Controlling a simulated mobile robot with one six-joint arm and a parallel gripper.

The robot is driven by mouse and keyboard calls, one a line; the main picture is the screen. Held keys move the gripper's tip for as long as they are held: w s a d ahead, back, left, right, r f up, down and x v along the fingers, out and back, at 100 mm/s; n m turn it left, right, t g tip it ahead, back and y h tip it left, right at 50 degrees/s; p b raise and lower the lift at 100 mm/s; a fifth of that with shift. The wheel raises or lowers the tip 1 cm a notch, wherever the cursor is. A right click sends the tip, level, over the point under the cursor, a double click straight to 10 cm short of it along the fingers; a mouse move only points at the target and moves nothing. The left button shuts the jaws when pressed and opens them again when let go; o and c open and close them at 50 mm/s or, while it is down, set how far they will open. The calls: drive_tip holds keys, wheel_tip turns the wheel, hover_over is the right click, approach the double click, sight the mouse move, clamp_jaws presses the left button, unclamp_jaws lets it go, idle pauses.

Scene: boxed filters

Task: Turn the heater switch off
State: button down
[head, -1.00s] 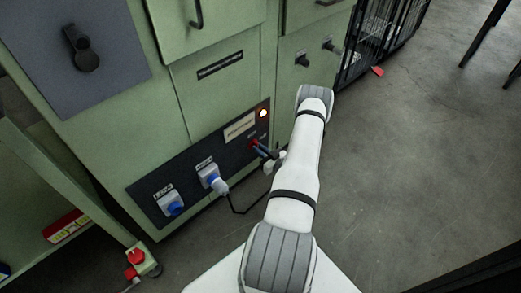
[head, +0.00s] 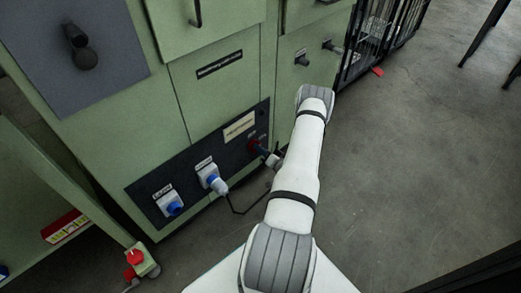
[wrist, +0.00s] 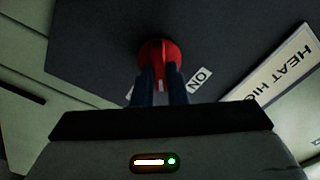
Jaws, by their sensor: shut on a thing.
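The heater switch is a red knob (head: 254,146) on the dark lower panel of the green cabinet. In the wrist view the red knob (wrist: 158,50) sits between my gripper's two dark fingers (wrist: 162,85). My gripper (head: 262,152) is shut on it, partly hidden behind my arm in the head view. An ON label (wrist: 200,78) is beside the knob, and a pale HEAT HIGH plate (wrist: 280,70) is to the right. No lit lamp shows on the panel.
A red-topped fitting (head: 137,257) is low at left. Open floor (head: 420,170) lies right.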

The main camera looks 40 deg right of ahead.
drive_tip(key=shift+f+m, duration=0.2)
drive_tip(key=shift+m, duration=3.5)
drive_tip(key=c, duration=1.4)
unclamp_jaws()
drive_tip(key=shift+c, duration=0.2)
drive_tip(key=s+p, duration=0.2)
drive_tip(key=s, duration=0.5)
drive_tip(key=shift+s+d, duration=0.35)
drive_tip(key=shift+s, duration=0.05)
